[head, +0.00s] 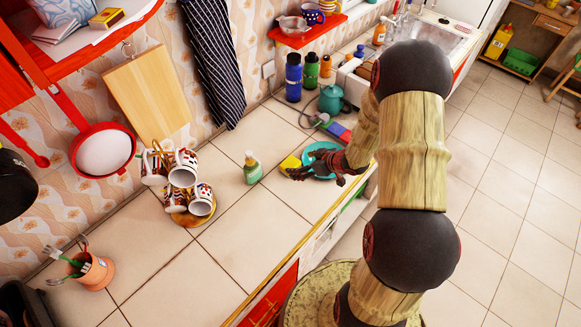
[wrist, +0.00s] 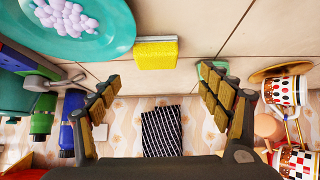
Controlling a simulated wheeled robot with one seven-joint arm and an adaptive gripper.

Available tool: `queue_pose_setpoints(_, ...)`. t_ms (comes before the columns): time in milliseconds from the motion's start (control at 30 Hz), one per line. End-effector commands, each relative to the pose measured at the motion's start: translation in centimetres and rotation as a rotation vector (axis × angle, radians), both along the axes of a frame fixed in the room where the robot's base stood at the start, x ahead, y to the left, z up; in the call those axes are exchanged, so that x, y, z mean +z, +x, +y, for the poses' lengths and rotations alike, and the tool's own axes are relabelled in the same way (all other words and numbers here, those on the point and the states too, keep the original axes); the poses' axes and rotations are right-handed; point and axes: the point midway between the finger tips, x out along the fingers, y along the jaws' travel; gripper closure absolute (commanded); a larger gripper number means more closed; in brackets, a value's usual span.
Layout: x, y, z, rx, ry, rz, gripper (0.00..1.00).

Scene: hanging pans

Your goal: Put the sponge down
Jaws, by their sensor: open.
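The yellow sponge (head: 290,162) with a pale layer is on the tiled counter (head: 240,240), beside the teal plate (head: 322,150). In the wrist view the sponge (wrist: 156,55) lies beyond the gap between my fingertips, with visible space on both sides. My gripper (head: 296,173) is low over the counter by the plate and sponge. Its fingers are spread and empty in the wrist view (wrist: 158,80). In the head view my dark fingers and arm hide part of the plate.
A green soap bottle (head: 252,168) and a rack of patterned mugs (head: 185,180) stand left of my gripper. A teal teapot (head: 333,100) and several bottles (head: 293,78) stand behind. A utensil pot (head: 92,270) is front left. Counter between pot and mugs is clear.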

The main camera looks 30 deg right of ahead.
Motion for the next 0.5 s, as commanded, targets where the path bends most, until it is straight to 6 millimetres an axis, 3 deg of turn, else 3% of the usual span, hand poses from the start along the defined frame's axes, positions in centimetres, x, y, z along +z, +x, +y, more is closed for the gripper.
queue_pose_setpoints(500, -4.3, 3.9, 0.9, -0.004, 0.004, 0.004, 0.22)
